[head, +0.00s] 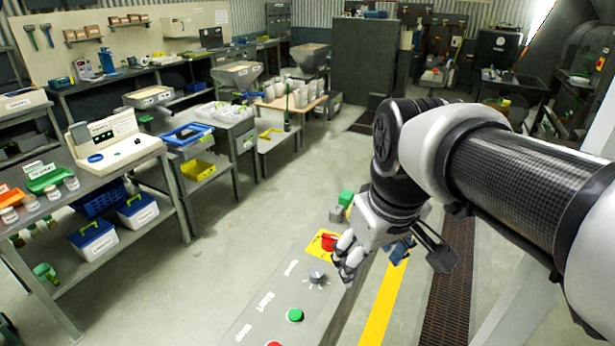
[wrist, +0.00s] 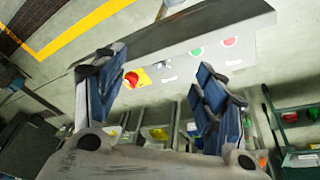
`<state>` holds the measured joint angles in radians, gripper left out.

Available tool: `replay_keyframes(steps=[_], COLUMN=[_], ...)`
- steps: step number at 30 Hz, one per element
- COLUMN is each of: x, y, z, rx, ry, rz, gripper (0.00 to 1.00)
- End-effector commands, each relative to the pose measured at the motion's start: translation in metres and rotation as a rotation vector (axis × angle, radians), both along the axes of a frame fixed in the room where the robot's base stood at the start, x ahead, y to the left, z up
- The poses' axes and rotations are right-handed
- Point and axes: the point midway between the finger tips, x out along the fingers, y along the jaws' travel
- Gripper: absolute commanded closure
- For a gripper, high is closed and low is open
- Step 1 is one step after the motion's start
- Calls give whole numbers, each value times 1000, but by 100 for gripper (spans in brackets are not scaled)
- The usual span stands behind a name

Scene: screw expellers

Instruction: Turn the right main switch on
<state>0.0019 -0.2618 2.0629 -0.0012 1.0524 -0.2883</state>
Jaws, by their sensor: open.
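The main switch is a red rotary knob (head: 329,242) on a yellow plate, at the far end of a grey control panel (head: 253,318) in the head view. In the wrist view the red knob (wrist: 131,80) lies beside the left finger, inside the opening between the fingers. My gripper (head: 372,251) is near the knob in the head view; it also shows in the wrist view (wrist: 160,60). Its blue-padded fingers are wide apart and empty. I cannot tell the exact gap between fingers and knob. The knob's exact angle is unclear.
The panel also has a grey knob (head: 317,276), a green start button (head: 295,315) and a red stop button (head: 273,344). Workbenches stand at left; the floor between is clear.

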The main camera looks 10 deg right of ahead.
Motion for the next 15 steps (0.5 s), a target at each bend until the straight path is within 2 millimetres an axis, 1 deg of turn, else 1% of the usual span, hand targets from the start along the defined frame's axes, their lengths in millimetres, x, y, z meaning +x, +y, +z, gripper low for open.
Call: replay_keyframes(steps=[1, 2, 3, 7, 9, 11, 12, 15], x=[21, 33, 49, 102, 130, 153, 168, 203], y=[0, 0, 0, 0, 0, 0, 0, 1], z=[12, 16, 21, 31, 31, 29, 26, 15], rx=[-9, -16, -22, -47, -58, -66, -71, -82], ry=[20, 30, 44, 87, 111, 131, 146, 178], rz=[32, 55, 85, 189, 247, 296, 329, 410], gripper=[36, 36, 36, 36, 36, 36, 36, 36])
